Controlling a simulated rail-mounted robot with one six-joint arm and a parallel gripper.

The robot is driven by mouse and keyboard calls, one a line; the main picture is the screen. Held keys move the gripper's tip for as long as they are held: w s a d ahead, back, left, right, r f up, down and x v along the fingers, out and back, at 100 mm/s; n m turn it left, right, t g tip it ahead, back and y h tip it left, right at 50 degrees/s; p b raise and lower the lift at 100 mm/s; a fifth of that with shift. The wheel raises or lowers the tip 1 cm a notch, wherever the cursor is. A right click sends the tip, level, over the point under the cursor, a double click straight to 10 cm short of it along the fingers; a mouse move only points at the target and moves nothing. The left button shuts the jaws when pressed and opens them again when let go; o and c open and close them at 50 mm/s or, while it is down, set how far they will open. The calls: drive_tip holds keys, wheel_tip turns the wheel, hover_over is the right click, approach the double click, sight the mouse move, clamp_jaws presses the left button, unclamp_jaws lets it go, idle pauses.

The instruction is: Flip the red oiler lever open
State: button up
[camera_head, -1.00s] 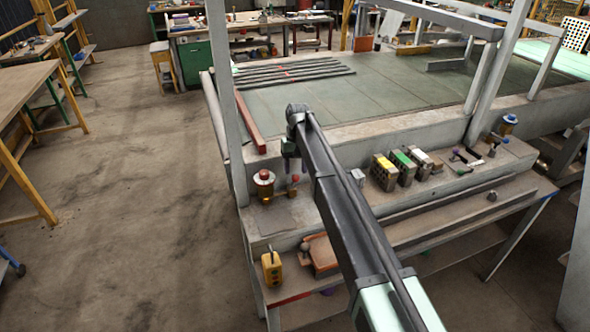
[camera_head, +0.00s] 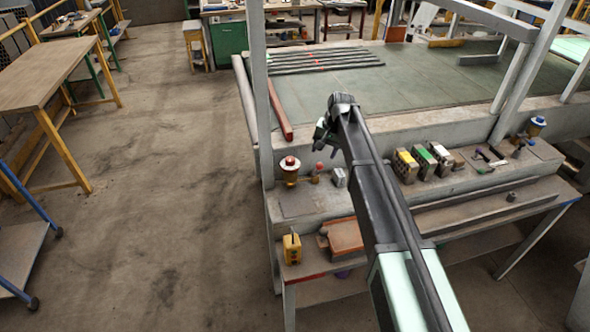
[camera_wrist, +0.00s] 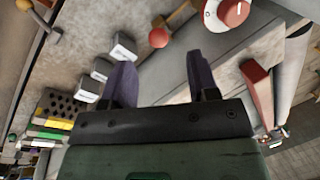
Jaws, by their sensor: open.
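The red oiler (camera_head: 290,172) stands upright on the ledge, with a red cap and a pale brass-coloured body. Its red-and-white top also shows in the wrist view (camera_wrist: 232,14) at the upper right. An orange-red ball knob (camera_head: 314,170) stands just right of it, and it shows in the wrist view (camera_wrist: 158,38) too. I cannot tell which part is the lever or how it is set. My gripper (camera_head: 321,142) is above and slightly behind the knob, apart from it. In the wrist view its two dark fingers (camera_wrist: 160,74) are spread with nothing between them.
Small white-topped blocks (camera_wrist: 122,50) lie near the left finger. Coloured bricks (camera_head: 424,160) stand farther right, and a blue-capped oiler (camera_head: 536,127) is at the far right. A red beam (camera_head: 280,110) lies behind the oiler. A yellow control box (camera_head: 292,248) sits on the lower shelf.

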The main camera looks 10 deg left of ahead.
sight(320, 165)
drive_tip(key=shift+w+a+f, duration=0.1)
drive_tip(key=shift+w+f, duration=0.05)
drive_tip(key=shift+w, duration=0.25)
drive_tip(key=b+x, duration=1)
drive_tip(key=x, duration=0.1)
drive_tip(key=shift+w+d+b, duration=0.2)
drive_tip(key=shift+d+b, duration=0.15)
drive_tip(key=shift+b, duration=0.05)
